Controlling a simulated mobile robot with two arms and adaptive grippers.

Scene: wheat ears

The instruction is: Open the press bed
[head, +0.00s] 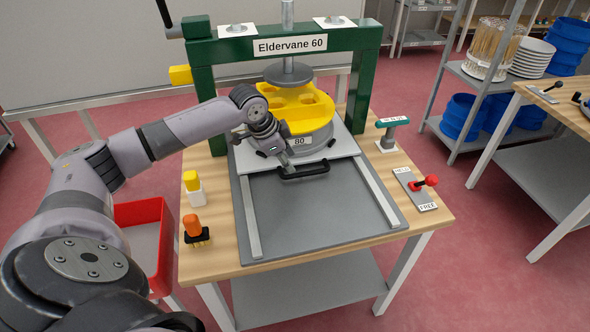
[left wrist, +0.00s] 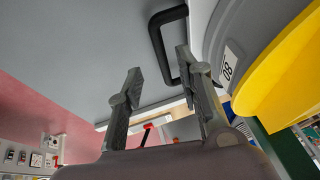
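The press bed is a pale plate (head: 343,145) under the green press frame (head: 360,75). It carries a grey round die marked 80 (left wrist: 228,65) with a yellow top (head: 315,125). Its black handle (head: 312,170) is at the front edge and also shows in the left wrist view (left wrist: 158,48). My left gripper (head: 287,172) is at the left part of this handle. In the left wrist view its fingers (left wrist: 160,64) are apart, with the handle's bar seen between the tips; contact cannot be told. My right gripper is out of view.
A grey plate with two rails (head: 310,210) lies clear in front of the bed. A red-knobbed lever (head: 428,182) with a FREE label stands right. Yellow (head: 192,181) and orange-topped (head: 193,226) items stand left. A red bin (head: 162,210) is beside the table.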

